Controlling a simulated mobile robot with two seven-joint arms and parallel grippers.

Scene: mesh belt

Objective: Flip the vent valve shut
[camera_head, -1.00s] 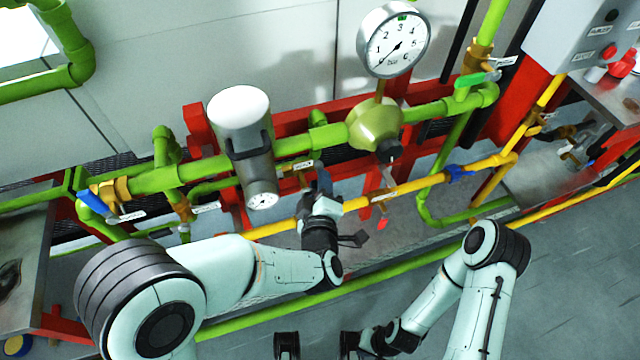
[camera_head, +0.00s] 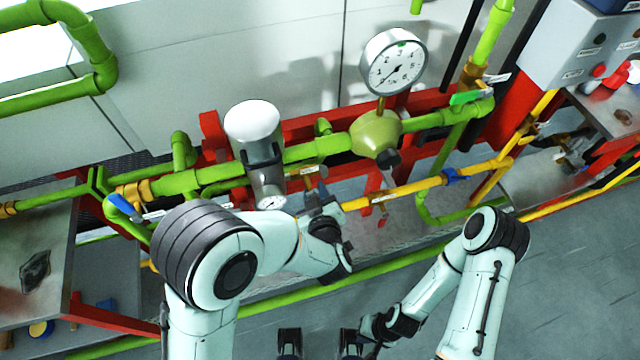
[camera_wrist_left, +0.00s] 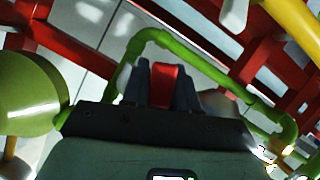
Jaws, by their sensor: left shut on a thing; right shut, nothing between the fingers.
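My left gripper (camera_head: 322,202) is just below the green pipe, between the grey-white cylinder and the yellow pipe. In the left wrist view its dark fingers are shut on a red handle (camera_wrist_left: 164,84), held upright between them. A small brass valve body (camera_head: 319,182) with a white label shows just above the gripper. I cannot read the label. My right gripper (camera_head: 372,334) is low at the bottom centre, shut, empty and away from the pipes.
A dial gauge (camera_head: 394,62) stands on a green-gold regulator (camera_head: 376,136). The grey-white cylinder (camera_head: 254,140) is close beside my left gripper. A blue-handled valve (camera_head: 124,207) is at left, a green-handled one (camera_head: 466,97) at upper right. The yellow pipe (camera_head: 410,188) passes close by.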

